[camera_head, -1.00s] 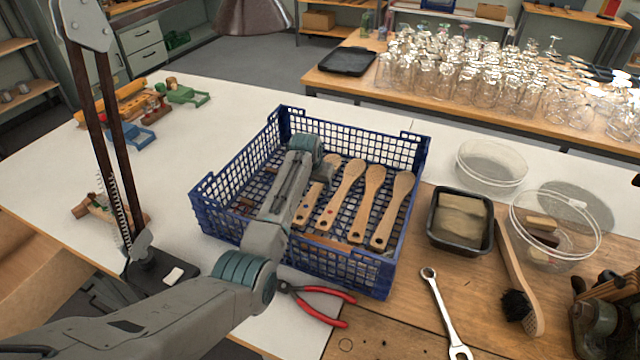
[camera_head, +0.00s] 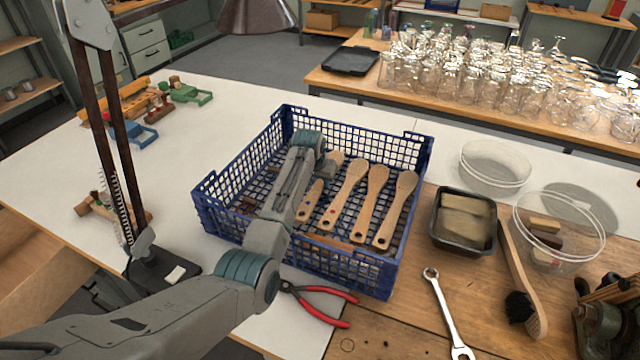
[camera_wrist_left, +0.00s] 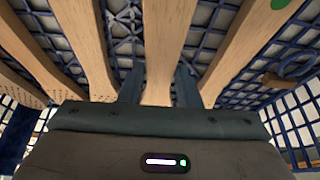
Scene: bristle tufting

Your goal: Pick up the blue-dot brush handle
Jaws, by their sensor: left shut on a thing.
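Several pale wooden brush handles lie side by side in a blue mesh crate (camera_head: 345,268). The leftmost handle (camera_head: 311,199) is partly covered by my left arm; its dot is too faint to read now. The handle beside it (camera_head: 346,192) bears a red dot. My left gripper (camera_wrist_left: 158,74) reaches down into the crate, its fingers mostly hidden in the head view. In the left wrist view its two dark fingers stand on either side of a wooden handle (camera_wrist_left: 166,35), shut on it. No dot shows on that handle there. A handle at right (camera_wrist_left: 250,40) bears a green dot.
The crate walls surround my left gripper. Red-handled pliers (camera_head: 318,303), a wrench (camera_head: 447,312), a dark tray (camera_head: 463,246), a brush (camera_head: 522,275) and clear round containers (camera_head: 495,165) lie nearby. A lamp arm (camera_head: 112,130) stands at left.

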